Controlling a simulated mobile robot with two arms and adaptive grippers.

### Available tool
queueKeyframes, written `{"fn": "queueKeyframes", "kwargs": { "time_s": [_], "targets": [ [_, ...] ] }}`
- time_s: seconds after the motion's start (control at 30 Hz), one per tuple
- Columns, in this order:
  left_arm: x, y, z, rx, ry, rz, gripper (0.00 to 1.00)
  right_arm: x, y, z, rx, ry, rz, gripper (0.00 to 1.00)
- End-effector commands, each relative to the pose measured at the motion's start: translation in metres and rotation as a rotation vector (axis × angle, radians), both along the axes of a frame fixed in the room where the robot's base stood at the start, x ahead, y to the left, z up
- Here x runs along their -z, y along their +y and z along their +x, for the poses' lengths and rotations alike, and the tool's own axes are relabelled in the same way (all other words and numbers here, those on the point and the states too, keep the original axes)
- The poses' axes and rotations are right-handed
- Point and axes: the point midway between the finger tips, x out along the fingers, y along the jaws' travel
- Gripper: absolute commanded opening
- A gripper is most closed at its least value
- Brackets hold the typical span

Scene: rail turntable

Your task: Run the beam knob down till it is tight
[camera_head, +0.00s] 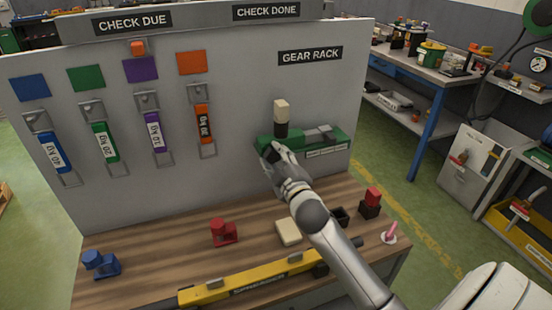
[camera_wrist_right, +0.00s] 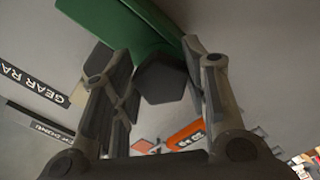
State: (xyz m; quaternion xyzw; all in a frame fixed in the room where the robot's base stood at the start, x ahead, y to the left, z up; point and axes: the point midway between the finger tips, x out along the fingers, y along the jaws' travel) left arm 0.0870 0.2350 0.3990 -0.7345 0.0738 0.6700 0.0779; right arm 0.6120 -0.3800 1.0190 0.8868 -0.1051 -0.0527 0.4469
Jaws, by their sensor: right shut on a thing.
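My right gripper (camera_head: 270,156) reaches up to the near left end of the green bar (camera_head: 332,139) mounted on the grey board. In the right wrist view a dark faceted part, which looks like the beam knob (camera_wrist_right: 162,78), sits between the two fingers of my right gripper (camera_wrist_right: 155,85). The fingers are shut on it, and the green bar (camera_wrist_right: 120,28) is close beside it. In the head view the knob is hidden by the gripper. A black post with a cream block (camera_head: 281,108) on top stands behind the gripper. My left gripper is not in view.
Several coloured hanging scales, including an orange one (camera_head: 203,124), hang on the board to the left.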

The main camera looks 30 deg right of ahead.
Motion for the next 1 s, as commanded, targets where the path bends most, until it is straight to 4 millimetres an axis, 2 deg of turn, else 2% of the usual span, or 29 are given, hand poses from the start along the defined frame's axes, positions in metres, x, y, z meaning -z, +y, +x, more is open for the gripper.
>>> {"fn": "queueKeyframes", "kwargs": {
  "time_s": [0.13, 0.17, 0.33, 0.73, 0.87, 1.0],
  "targets": [
    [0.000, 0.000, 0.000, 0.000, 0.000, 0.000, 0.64, 0.001, 0.000, 0.000, 0.001, 0.004, 0.000, 0.18],
    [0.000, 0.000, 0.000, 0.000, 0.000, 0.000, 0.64, 0.002, 0.000, 0.000, 0.001, 0.004, -0.001, 0.45],
    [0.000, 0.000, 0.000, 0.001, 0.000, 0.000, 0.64, 0.001, 0.000, 0.000, 0.001, 0.002, -0.001, 0.66],
    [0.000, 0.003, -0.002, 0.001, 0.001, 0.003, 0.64, 0.001, 0.001, -0.004, 0.000, 0.002, -0.002, 0.66],
    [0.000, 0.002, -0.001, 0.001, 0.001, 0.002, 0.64, 0.001, 0.004, -0.018, 0.000, 0.003, -0.002, 0.66],
    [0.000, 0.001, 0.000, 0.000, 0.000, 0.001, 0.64, 0.002, 0.011, -0.043, 0.000, 0.004, -0.001, 0.66]
  ]
}}
